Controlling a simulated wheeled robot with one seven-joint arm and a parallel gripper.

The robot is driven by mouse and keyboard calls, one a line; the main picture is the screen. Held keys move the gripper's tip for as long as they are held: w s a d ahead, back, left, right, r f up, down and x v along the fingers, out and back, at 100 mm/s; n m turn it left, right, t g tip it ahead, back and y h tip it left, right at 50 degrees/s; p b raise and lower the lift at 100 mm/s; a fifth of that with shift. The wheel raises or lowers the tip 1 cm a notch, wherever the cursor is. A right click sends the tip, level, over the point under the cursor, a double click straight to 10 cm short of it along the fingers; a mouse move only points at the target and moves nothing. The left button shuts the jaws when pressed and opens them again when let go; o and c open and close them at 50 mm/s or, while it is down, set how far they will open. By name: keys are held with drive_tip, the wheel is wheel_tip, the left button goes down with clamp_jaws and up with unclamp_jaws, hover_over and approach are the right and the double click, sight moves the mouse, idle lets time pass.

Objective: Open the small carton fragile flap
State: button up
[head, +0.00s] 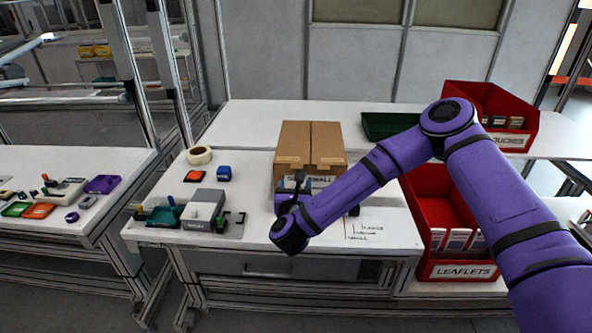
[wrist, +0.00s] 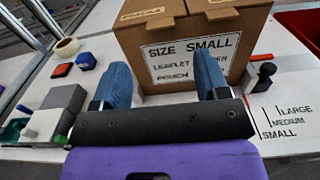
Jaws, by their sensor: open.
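The small carton (head: 295,140) is a brown cardboard box on the white bench, its top flaps lying closed with a seam between them. In the wrist view the carton (wrist: 137,45) shows its white label reading SIZE SMALL, LEAFLET, POUCH. The left top flap (wrist: 150,10) bears printing that looks like FRAGILE; the right flap (wrist: 215,4) has a partly cut-off mark. My gripper (wrist: 162,80) is open and empty, its two blue fingertips in front of the carton's labelled face. In the head view my arm hides part of the carton's front.
A grey block fixture (head: 205,208) stands left of the carton, with a tape roll (head: 199,156) and blue block (head: 223,172) behind it. A green tray (head: 388,126) lies behind right. Red bins of pouches (head: 490,100) and leaflets (head: 432,195) stand right.

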drive_tip(key=w, duration=0.8)
drive_tip(key=shift+w+d, duration=0.15)
drive_tip(key=shift+w, duration=0.15)
clamp_jaws()
